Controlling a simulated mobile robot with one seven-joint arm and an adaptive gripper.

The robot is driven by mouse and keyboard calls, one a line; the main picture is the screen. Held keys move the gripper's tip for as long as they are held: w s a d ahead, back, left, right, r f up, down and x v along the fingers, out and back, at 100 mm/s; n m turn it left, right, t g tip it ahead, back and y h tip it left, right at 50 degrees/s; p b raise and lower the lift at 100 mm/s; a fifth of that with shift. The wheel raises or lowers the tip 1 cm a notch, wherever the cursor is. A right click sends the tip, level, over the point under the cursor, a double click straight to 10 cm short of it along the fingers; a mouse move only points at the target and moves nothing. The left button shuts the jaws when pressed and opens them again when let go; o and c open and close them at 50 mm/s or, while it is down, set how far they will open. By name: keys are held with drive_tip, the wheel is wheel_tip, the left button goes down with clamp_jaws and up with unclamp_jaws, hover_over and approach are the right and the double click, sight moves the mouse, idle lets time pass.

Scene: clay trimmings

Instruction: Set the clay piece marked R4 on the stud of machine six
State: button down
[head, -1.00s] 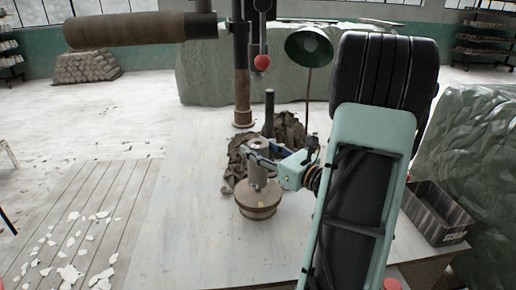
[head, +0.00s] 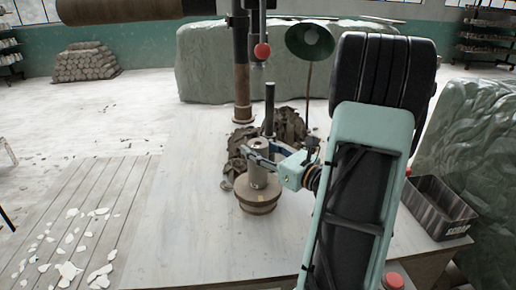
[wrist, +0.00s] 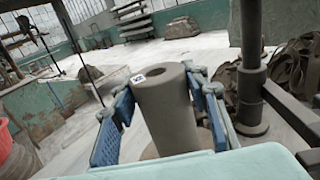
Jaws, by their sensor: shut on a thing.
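The clay piece (wrist: 168,115) is a grey upright cylinder with a round hole in its top and a small white tag on its upper rim; the tag's lettering is too small to read surely. It also shows in the head view (head: 258,172), at or just above a round brown wheel-like base (head: 258,200) on the bench. My gripper (head: 263,152) is shut on the cylinder, with blue finger pads (wrist: 114,125) on either side of it. No stud is visible; the cylinder hides the middle of the base. I cannot tell whether cylinder and base touch.
A dark post (head: 269,108) and crumpled brown cloth (head: 290,128) are close behind the base. A tall column with a red knob (head: 262,50), a green lamp (head: 309,40) and a dark scrap bin (head: 438,207) are around. The bench left of the base is clear.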

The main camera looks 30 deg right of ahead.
drive_tip(key=shift+f, duration=0.3)
drive_tip(key=c, duration=1.1)
unclamp_jaws()
drive_tip(key=shift+o, duration=0.3)
drive_tip(key=shift+f, duration=0.15)
drive_tip(key=shift+s, duration=0.1)
drive_tip(key=v, duration=1.1)
drive_tip(key=shift+s, duration=0.4)
